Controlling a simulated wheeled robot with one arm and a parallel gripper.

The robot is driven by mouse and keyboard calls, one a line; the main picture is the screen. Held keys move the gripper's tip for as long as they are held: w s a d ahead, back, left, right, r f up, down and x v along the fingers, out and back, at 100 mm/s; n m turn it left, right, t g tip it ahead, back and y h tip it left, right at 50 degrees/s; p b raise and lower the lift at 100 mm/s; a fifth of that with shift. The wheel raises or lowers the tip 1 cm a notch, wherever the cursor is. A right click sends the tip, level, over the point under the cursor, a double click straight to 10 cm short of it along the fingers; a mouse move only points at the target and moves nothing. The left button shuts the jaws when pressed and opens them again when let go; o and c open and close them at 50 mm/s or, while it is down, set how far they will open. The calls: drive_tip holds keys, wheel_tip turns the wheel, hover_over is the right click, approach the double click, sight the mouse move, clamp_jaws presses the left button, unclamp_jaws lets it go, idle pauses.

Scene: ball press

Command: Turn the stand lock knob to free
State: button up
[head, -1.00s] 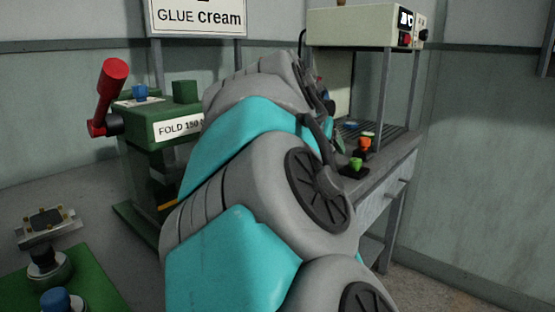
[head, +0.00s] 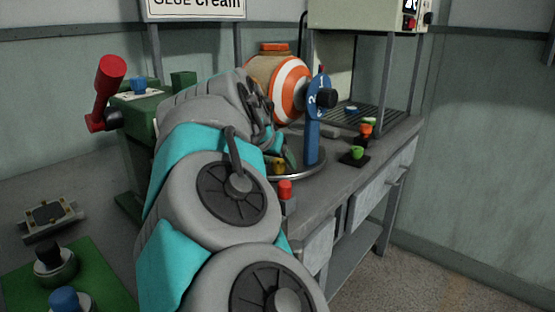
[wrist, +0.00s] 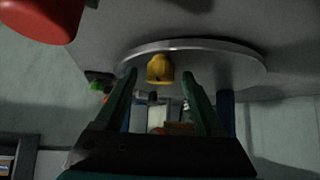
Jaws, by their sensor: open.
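A small yellow knob (head: 278,166) sits on the round metal base (head: 311,172) of a stand with a blue upright (head: 312,140). A black knob (head: 327,98) is on the upright's upper part. In the wrist view the yellow knob (wrist: 160,68) shows on the disc-shaped base (wrist: 235,62). My gripper (wrist: 159,75) is open, its green fingers spread to either side of the yellow knob in that picture; contact cannot be told. In the head view my arm hides most of the gripper and part of the base.
An orange-and-white ball (head: 293,90) is beside the upright. A red-topped post (head: 285,190) stands near my arm at the bench front. Green (head: 357,153) and orange (head: 366,130) knobs lie right. A green press (head: 145,105) with red handle stands left.

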drive_tip(key=shift+w+f, duration=0.15)
clamp_jaws()
idle(0.5)
